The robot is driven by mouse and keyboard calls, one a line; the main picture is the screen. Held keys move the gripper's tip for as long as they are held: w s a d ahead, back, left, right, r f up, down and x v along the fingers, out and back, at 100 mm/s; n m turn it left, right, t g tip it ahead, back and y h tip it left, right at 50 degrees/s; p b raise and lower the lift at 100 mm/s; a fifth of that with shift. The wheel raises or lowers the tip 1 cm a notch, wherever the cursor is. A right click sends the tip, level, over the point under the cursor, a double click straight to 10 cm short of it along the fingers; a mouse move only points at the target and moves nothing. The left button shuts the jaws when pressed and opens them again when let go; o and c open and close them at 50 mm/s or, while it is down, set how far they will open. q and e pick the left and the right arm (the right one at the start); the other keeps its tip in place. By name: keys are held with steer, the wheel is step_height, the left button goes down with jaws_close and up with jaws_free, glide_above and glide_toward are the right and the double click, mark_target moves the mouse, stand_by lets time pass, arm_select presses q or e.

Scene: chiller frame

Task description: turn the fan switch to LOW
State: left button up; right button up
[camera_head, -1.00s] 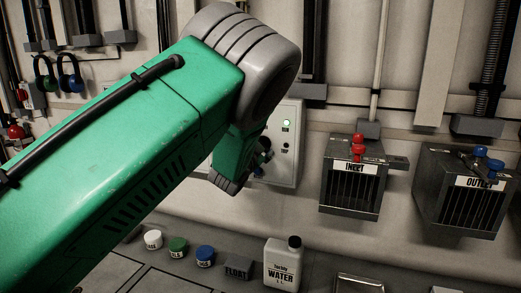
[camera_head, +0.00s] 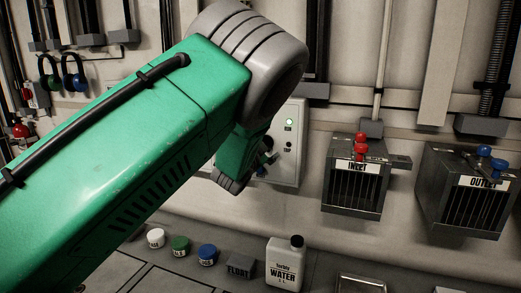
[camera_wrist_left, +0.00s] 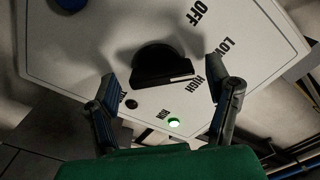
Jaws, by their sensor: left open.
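The grey-white fan panel (camera_head: 290,150) is on the back wall, mostly behind my left arm in the head view. In the left wrist view it fills the upper part, with OFF, LOW and HIGH labels. The black fan switch knob (camera_wrist_left: 160,64) is on it; I cannot tell surely which label it points at. My left gripper (camera_wrist_left: 165,78) is open, with one finger on each side of the knob in the picture; contact cannot be made out. In the head view the gripper (camera_head: 262,164) is partly hidden by its arm. The right gripper is not in view.
A lit green RUN lamp (camera_wrist_left: 173,123) and a dark TRIP lamp (camera_wrist_left: 131,104) are beside the knob. The INLET box (camera_head: 353,187) and OUTLET box (camera_head: 465,205) are right of the panel. A water bottle (camera_head: 285,265) and small caps (camera_head: 180,246) stand below.

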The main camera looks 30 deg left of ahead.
arm_select(q)
steer(key=v, duration=1.1)
steer(key=shift+s+d, duration=0.2)
steer(key=shift+s, duration=0.05)
